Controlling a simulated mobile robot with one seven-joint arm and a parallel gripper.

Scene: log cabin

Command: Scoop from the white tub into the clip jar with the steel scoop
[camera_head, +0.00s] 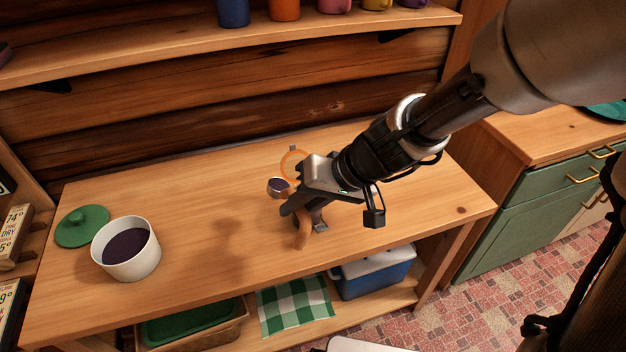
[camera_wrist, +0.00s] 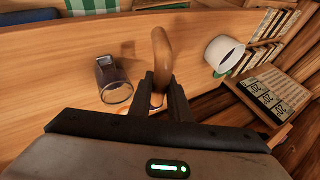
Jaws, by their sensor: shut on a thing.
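The white tub (camera_head: 152,262) stands at the left of the table, filled with something dark purple; it also shows in the wrist view (camera_wrist: 213,55). My gripper (camera_head: 297,204) is shut on the scoop's curved tan handle (camera_head: 302,232), which also shows in the wrist view (camera_wrist: 162,55). The scoop's small round bowl (camera_head: 277,181) is left of my gripper, with dark purple matter showing in it. The clip jar, with an orange ring (camera_head: 285,164), is mostly hidden behind my gripper. In the wrist view the glass jar (camera_wrist: 115,80) is left of the fingers, its metal clip visible.
A green lid (camera_head: 82,226) lies beside the tub. The table (camera_head: 200,205) is clear between tub and gripper. A shelf with coloured mugs (camera_head: 284,10) is above the back. A blue-and-white cooler (camera_head: 378,275) and a green checked cloth (camera_head: 295,305) are on the lower shelf.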

